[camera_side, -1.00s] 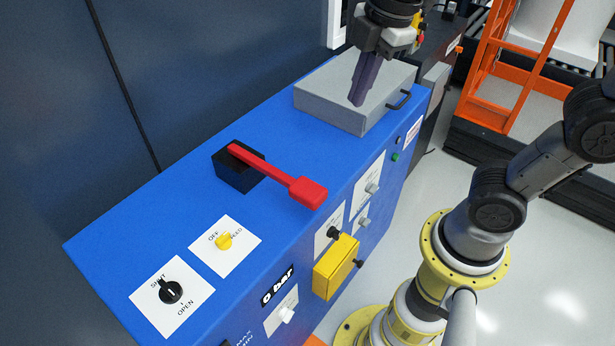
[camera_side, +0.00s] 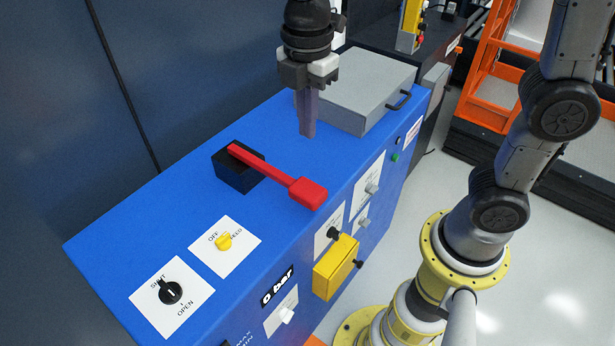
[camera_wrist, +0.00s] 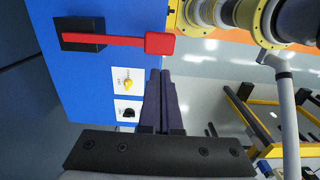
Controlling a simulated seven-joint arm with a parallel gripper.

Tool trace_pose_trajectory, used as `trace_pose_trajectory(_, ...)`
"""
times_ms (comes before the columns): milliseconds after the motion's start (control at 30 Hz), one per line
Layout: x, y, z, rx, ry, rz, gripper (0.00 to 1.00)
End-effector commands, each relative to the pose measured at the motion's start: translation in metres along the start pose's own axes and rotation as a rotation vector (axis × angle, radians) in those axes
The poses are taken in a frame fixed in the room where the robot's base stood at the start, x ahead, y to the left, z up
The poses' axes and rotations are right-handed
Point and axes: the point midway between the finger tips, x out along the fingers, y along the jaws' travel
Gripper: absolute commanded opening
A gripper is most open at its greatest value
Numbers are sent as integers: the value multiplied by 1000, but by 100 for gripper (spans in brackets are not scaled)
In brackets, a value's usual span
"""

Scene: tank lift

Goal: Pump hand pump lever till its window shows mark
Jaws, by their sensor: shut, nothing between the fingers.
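The red pump lever (camera_side: 281,178) rises from a black pivot block (camera_side: 233,177) on top of the blue cabinet (camera_side: 150,217). Its wide red handle end points toward the cabinet's front edge. The lever also shows at the upper left of the wrist view (camera_wrist: 120,42).
A grey box (camera_side: 362,90) with a black handle sits at the cabinet's far end. A yellow switch (camera_side: 224,241) and a black SHUT/OPEN knob (camera_side: 171,291) sit at the near end. A yellow box (camera_side: 335,268) and several knobs are on the front face.

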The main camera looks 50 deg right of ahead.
Motion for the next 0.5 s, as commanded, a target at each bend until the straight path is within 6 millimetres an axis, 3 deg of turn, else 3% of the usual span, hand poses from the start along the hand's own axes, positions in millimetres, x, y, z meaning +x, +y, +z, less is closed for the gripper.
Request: trace_pose_trajectory(500,92,-1,0,1,-2,-6,0)
